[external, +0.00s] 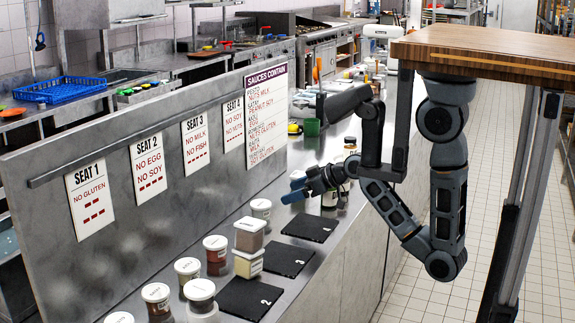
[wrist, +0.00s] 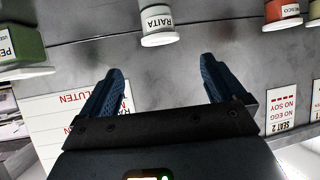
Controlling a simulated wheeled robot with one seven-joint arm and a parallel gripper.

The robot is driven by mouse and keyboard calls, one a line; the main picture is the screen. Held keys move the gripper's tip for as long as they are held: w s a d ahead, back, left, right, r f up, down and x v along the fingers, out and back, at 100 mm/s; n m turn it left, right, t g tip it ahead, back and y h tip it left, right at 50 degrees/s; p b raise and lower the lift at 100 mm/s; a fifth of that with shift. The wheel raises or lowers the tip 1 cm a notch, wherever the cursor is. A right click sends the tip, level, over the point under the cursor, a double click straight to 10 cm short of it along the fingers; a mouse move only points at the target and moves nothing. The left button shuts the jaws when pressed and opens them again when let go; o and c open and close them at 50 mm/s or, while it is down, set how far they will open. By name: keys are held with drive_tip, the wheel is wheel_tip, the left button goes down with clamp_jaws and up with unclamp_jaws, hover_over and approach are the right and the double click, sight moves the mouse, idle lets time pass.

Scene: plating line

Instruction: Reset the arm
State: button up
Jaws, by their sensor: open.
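My gripper (external: 305,186) hangs over the steel counter, near the far black mat, with its blue fingers toward the partition. In the wrist view the two blue fingers (wrist: 158,92) are spread wide with nothing between them. A tub labelled RAITA (wrist: 159,25) stands beyond the fingertips, apart from them. My arm bends down from its mount at the right in the external view.
Black mats (external: 250,298) and several lidded sauce tubs (external: 216,262) line the counter. Two tubs are stacked (external: 249,234). The steel partition (external: 150,240) carries seat signs and a sauces chart (external: 266,110). A green cup (external: 312,127) stands farther back.

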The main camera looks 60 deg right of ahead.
drive_tip(key=shift+m+h, duration=0.8)
drive_tip(key=s+f, duration=0.1)
drive_tip(key=s, duration=0.1)
drive_tip(key=s+f+p, duration=0.1)
drive_tip(key=s, duration=0.1)
drive_tip(key=s+f+p, duration=0.1)
drive_tip(key=s, duration=0.1)
drive_tip(key=shift+s, duration=0.3)
drive_tip(key=shift+m+t+h, duration=0.3)
drive_tip(key=shift+t+h, duration=0.1)
drive_tip(key=shift+t, duration=0.1)
drive_tip(key=s+p, duration=0.2)
drive_tip(key=s, duration=0.5)
drive_tip(key=shift+f, duration=0.2)
drive_tip(key=s+a+r+p, duration=0.1)
drive_tip(key=s+r+p, duration=0.1)
drive_tip(key=s, duration=0.5)
drive_tip(key=s+a+r+t+p, duration=0.1)
drive_tip(key=s+r, duration=0.3)
drive_tip(key=s, duration=0.3)
drive_tip(key=shift+s+a+t+p, duration=0.25)
drive_tip(key=shift+s+t+p, duration=0.05)
drive_tip(key=shift+p, duration=0.05)
